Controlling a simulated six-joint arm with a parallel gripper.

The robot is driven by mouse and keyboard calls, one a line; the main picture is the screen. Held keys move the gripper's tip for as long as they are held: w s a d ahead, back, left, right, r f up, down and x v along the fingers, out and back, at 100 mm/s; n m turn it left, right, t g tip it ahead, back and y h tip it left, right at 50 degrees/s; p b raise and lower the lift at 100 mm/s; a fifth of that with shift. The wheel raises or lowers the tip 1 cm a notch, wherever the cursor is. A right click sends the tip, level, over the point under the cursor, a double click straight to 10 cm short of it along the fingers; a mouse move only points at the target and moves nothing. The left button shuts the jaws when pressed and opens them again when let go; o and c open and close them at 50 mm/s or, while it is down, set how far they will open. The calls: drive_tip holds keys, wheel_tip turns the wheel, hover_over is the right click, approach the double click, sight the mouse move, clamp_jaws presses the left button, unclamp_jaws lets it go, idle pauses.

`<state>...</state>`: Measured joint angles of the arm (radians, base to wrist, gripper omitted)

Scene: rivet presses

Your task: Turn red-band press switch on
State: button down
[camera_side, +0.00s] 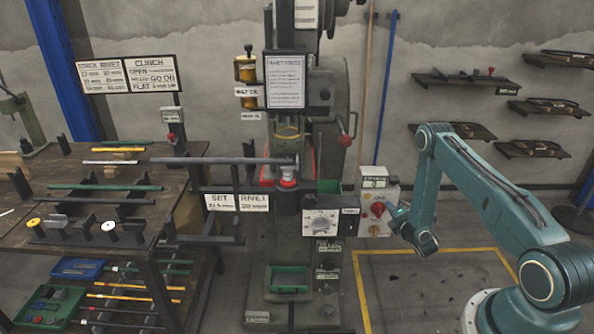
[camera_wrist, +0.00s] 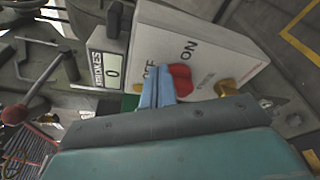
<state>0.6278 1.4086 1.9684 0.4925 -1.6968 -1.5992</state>
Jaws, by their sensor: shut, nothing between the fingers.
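The red-band press (camera_side: 310,120) stands in the middle of the side view, with a red ring (camera_side: 288,183) low on its ram. Its pale switch box (camera_side: 367,228) is at its right and carries a red switch knob (camera_side: 377,208). In the wrist view the red knob (camera_wrist: 181,80) sits between the printed words OFF and ON, OFF being partly covered. My gripper (camera_wrist: 158,88) has its blue fingers shut and empty, right beside the knob's left side; I cannot tell whether they touch it. In the side view my gripper (camera_side: 401,212) is at the box's right edge. The knob's exact setting is unclear.
A stroke counter (camera_wrist: 112,70) on the box reads 0. A lever with a red grip (camera_wrist: 38,108) is at the left. A dial box (camera_side: 322,223) and a workbench with rods (camera_side: 110,165) stand left of the switch box.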

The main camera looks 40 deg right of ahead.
drive_tip(key=shift+w+a+f, duration=0.2)
drive_tip(key=shift+a+f, duration=0.1)
drive_tip(key=shift+f, duration=0.2)
idle(1.1)
drive_tip(key=shift+s+d+f, duration=0.3)
drive_tip(key=shift+s+f, duration=0.1)
drive_tip(key=shift+f, duration=0.75)
idle(0.4)
drive_tip(key=shift+s+d, duration=0.3)
idle(0.6)
drive_tip(key=shift+w+a+f+v, duration=0.1)
drive_tip(key=shift+a+v, duration=0.05)
drive_tip(key=shift+v, duration=0.8)
drive_tip(key=shift+w+a+f+v, duration=0.1)
drive_tip(key=shift+a+v, duration=0.05)
drive_tip(key=shift+v, duration=0.85)
drive_tip(key=shift+w+a+f+v, duration=0.1)
drive_tip(key=shift+v, duration=0.85)
drive_tip(key=shift+r, duration=0.15)
